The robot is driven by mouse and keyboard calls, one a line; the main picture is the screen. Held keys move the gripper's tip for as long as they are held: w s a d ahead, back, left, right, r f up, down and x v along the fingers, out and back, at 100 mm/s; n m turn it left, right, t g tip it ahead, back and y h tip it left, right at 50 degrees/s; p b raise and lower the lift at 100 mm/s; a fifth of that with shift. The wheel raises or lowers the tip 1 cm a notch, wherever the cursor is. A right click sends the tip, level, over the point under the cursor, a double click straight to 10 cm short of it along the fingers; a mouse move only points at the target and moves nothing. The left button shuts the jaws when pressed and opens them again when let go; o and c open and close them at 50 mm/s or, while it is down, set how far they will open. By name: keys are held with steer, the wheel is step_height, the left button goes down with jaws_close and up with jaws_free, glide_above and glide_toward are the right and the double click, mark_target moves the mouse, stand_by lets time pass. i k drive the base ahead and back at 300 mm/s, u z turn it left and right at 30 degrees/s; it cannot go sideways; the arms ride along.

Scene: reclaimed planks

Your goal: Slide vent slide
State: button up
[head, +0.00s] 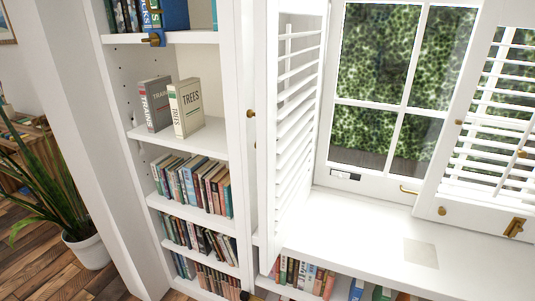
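A small vent with a slide (345,175) sits low on the white window frame, at the bottom left of the glass. It shows as a pale strip with dark patches at its ends. It is too small to tell how far the slide is across. My gripper is not in view.
A louvred shutter (296,130) stands swung out left of the window. Another shutter (490,130) is at the right. A brass handle (408,190) is right of the vent. The white sill (360,235) is mostly clear. A bookcase (185,132) and potted plant (88,248) are left.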

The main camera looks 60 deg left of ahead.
mark_target(340, 175)
steer(key=k, duration=2.2)
steer(key=u, duration=1.05)
steer(key=i, duration=1.65)
steer(key=k, duration=1.25)
steer(key=z, duration=0.75)
steer(key=i, duration=1.2)
steer(key=u, duration=0.5)
